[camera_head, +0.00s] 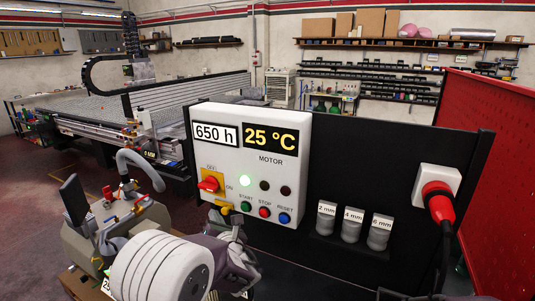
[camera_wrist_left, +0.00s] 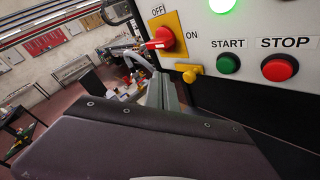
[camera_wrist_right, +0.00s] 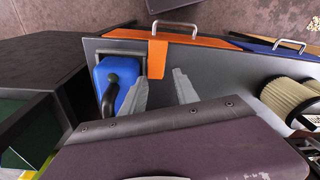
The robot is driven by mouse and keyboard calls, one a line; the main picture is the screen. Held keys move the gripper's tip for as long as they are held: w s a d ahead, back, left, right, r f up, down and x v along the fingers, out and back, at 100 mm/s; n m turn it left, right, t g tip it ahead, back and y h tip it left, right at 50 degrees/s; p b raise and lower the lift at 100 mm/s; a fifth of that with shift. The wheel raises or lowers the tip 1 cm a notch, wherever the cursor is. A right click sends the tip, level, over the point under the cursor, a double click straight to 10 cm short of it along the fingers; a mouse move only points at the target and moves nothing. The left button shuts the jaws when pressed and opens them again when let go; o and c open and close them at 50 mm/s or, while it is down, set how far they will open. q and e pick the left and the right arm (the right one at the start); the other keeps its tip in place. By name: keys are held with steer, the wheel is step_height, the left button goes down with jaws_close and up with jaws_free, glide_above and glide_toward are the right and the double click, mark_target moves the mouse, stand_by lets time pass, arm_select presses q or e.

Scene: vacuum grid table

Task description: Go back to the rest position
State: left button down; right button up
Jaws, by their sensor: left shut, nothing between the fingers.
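My left gripper (camera_head: 222,218) is in front of the lower left part of the white control box (camera_head: 300,135). A yellow part (camera_wrist_left: 188,70) sits just below that switch. My right gripper (camera_wrist_right: 160,92) shows only in the right wrist view; its fingers are apart and empty. The fingers are near a grey panel with an orange strip (camera_wrist_right: 158,58), beside a blue part with a black handle (camera_wrist_right: 120,80).
The box stands by a black panel (camera_head: 400,160) with a red plug (camera_head: 437,197) and three labelled cylinders (camera_head: 351,226). Its green lamp (camera_head: 245,181) is lit. A red perforated wall (camera_head: 500,150) closes the right side. A ribbed cream cylinder (camera_wrist_right: 288,100) lies right of my right gripper.

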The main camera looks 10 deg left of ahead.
arm_select(q)
steer(key=s+a+f+n+g+y, duration=0.1)
steer(key=s+a+f+n+g, duration=0.35)
steer(key=s+a+n, duration=0.35)
steer(key=s+a+f+n+g, duration=0.4)
steer(key=s+n+g, duration=0.2)
steer(key=s, duration=0.4)
steer(key=s+d+f+n+g+h, duration=0.4)
steer(key=s+d+f+n, duration=0.15)
steer(key=s+n, duration=0.4)
steer(key=s+d+f+n+t+h, duration=0.1)
steer(key=d+f+n+h, duration=0.3)
steer(key=d+n, duration=0.7)
steer(key=shift+n+h, duration=0.8)
steer(key=shift+n, duration=0.45)
steer(key=shift+s+f, duration=0.1)
steer(key=shift+s, duration=0.05)
